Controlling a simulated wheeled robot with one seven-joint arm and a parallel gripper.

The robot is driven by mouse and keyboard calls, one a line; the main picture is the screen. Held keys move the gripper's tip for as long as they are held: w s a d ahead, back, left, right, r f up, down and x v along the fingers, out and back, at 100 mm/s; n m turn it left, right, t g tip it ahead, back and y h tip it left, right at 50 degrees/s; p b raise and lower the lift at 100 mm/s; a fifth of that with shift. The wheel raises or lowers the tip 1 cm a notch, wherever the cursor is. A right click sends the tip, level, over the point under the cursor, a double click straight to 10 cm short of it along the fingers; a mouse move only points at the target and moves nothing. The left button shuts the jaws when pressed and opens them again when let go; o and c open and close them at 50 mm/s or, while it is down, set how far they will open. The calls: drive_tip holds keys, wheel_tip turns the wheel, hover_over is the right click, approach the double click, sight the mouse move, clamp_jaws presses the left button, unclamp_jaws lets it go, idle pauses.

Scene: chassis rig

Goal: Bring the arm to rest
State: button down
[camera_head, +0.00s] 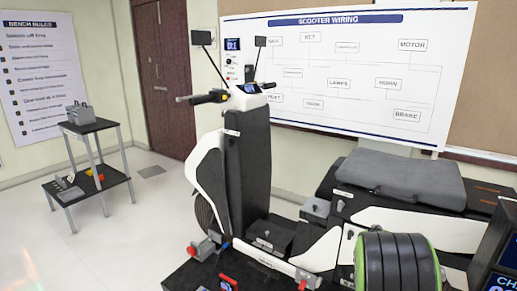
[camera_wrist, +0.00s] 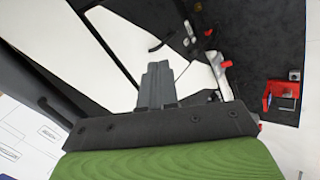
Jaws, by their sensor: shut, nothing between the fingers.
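My gripper (camera_wrist: 158,68) shows in the wrist view as grey fingers close together, with nothing held. It points over the scooter rig's white panels and dark deck, and I cannot tell its exact height above them. In the head view the scooter rig (camera_head: 245,165) stands upright with handlebars, mirrors and a small lit display. I cannot make out my gripper in the head view. A rounded black and green part (camera_head: 397,262) fills the lower right there, and I cannot tell whether it belongs to my arm.
A grey seat cushion (camera_head: 402,178) lies on the rig's rear. In the wrist view a red bracket (camera_wrist: 282,95) sits on a dark surface at right. A two-level stand (camera_head: 90,187) is at left. Open floor (camera_head: 125,235) lies between stand and rig. A wiring board (camera_head: 340,80) hangs behind.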

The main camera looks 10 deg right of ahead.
drive_tip(key=s+a+r+m+y, duration=0.2)
drive_tip(key=s+a+r, duration=0.45)
drive_tip(key=a, duration=0.25)
drive_tip(key=s+a+r+m+y, duration=0.2)
drive_tip(key=s+a+r+y, duration=0.1)
drive_tip(key=s+a+r, duration=0.5)
drive_tip(key=s+a+f+m+y, duration=0.1)
drive_tip(key=s+a, duration=0.3)
drive_tip(key=s, duration=0.3)
drive_tip(key=s+a+f, duration=0.2)
drive_tip(key=s+a, duration=0.3)
drive_tip(key=s, duration=0.2)
wheel_tip(320, 180, up, 13)
drive_tip(key=p, duration=1.2)
drive_tip(key=shift+s+r+m+p, duration=0.2)
drive_tip(key=shift+m+p, duration=0.1)
drive_tip(key=shift+p, duration=0.1)
drive_tip(key=shift+d, duration=0.1)
